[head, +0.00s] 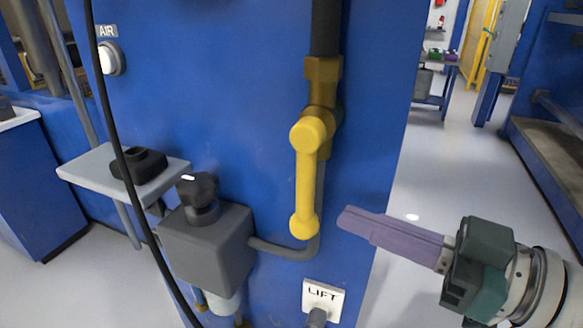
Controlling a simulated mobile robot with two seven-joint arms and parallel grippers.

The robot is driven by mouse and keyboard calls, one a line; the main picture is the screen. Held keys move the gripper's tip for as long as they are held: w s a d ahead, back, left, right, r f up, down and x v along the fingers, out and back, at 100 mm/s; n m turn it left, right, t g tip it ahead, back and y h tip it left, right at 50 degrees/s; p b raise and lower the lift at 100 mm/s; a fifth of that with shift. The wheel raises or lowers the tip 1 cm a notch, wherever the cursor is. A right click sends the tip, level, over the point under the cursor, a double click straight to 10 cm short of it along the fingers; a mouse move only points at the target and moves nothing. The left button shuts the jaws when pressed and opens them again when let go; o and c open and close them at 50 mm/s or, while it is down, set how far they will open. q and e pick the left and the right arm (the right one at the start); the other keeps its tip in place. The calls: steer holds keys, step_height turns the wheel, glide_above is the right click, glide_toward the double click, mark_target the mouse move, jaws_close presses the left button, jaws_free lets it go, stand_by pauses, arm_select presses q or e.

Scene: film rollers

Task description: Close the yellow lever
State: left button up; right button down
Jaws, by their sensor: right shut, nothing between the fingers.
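The yellow lever (306,181) hangs straight down from its round yellow hub on a brass valve fitting (322,82), against the blue machine panel. It is roughly in line with the dark vertical pipe above it. My right gripper (345,216) comes in from the lower right with its purple fingers pressed together. The fingertips point left, a little to the right of the lever's rounded lower end, with a gap between them in the picture. Nothing is in the fingers. My left gripper is not in view.
A grey box with a black knob (199,190) sits left of the lever, with a thin pipe running behind it. A black cable (112,130) hangs further left. Open floor (440,170) lies right of the panel's edge.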

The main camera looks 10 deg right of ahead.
mark_target(313, 204)
steer(key=shift+x, duration=1.55)
